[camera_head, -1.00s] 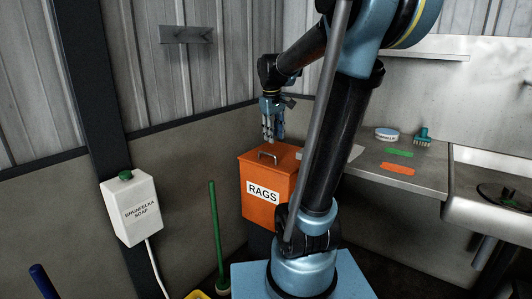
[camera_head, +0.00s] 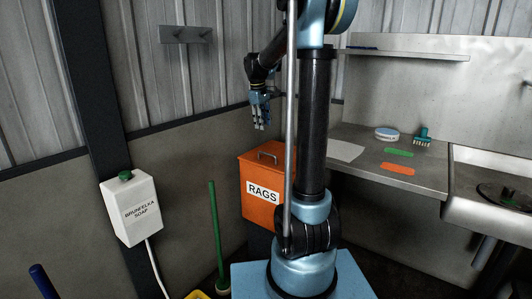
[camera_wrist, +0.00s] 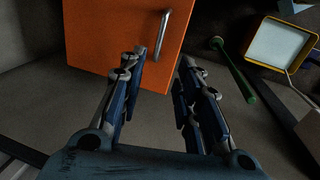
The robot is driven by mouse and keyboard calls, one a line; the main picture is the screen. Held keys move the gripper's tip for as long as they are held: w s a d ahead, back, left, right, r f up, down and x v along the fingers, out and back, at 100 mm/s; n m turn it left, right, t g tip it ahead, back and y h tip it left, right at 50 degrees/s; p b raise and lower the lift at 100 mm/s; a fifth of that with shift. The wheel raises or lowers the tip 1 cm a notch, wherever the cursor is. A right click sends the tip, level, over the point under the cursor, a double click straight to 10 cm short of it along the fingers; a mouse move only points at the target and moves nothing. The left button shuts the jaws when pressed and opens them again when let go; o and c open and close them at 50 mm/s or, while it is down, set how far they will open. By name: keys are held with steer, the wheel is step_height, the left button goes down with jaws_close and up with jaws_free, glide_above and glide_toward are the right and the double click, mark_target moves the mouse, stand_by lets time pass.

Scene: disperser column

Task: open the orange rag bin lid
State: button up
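The orange rag bin, marked RAGS, has its orange lid (camera_head: 248,155) shut in the head view. A grey bar handle (camera_head: 270,157) stands on the lid. In the wrist view the orange lid (camera_wrist: 105,30) fills the upper middle, and the handle (camera_wrist: 164,36) shows just above the space between my fingertips. My gripper (camera_head: 261,127) hangs with its fingers down, above the lid and apart from the handle. In the wrist view my gripper (camera_wrist: 161,64) is open, with nothing between its fingers. My arm hides the bin's right side in the head view.
A green-handled pole (camera_head: 216,235) stands left of the bin. The steel counter (camera_head: 420,180) and sink are at right, with a tin (camera_head: 386,134) and a brush (camera_head: 423,138). The wall is close behind my gripper.

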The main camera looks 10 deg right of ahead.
mark_target(267, 154)
steer(key=f, duration=0.5)
steer(key=w+d+f, duration=0.1)
steer(key=f, duration=0.4)
steer(key=w+d+f, duration=0.1)
steer(key=f, duration=0.3)
steer(key=shift+f, duration=0.4)
steer(key=shift+c, duration=0.2)
jaws_close()
